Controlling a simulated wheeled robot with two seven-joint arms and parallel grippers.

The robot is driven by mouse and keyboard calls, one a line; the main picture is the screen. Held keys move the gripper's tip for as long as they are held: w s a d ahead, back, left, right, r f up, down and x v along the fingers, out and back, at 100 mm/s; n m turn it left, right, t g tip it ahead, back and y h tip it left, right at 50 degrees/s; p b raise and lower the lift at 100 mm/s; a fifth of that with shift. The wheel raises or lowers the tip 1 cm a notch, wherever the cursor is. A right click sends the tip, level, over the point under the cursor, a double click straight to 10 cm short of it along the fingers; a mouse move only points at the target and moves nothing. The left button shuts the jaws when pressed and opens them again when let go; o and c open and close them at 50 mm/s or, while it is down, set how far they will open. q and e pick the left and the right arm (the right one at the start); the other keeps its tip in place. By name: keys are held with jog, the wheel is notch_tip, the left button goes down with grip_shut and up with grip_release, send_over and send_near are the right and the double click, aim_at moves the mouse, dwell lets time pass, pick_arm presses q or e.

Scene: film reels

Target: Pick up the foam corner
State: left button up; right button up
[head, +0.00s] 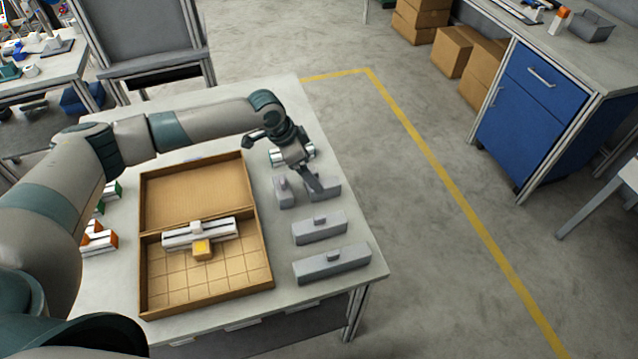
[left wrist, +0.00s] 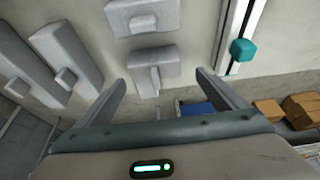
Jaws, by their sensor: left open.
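My left gripper (head: 317,186) comes down from above over the grey foam pieces at the table's right edge; in the left wrist view its fingers (left wrist: 168,84) are apart, with nothing held. My right gripper is out of view.
Two longer grey foam bars (head: 320,227) (head: 333,264) lie nearer on the table (head: 215,328). An open cardboard box (head: 265,262) stands left of them, holding a white bar (head: 180,238) with a yellow block (head: 202,249). A teal block (left wrist: 241,49) is by a white strip.

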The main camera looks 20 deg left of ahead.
aim_at(321, 179)
pick_arm(q)
jog(key=shift+d+f+p, duration=0.2)
jog(key=shift+f+p, duration=0.1)
jog(key=x, duration=0.1)
jog(key=p+x, duration=0.1)
jog(key=x, duration=0.1)
jog(key=shift+s, duration=0.3)
jog(key=shift+w+d+f, duration=0.1)
jog(key=shift+w+f, duration=0.05)
jog(key=shift+f, duration=0.4)
jog(key=c, duration=1.1)
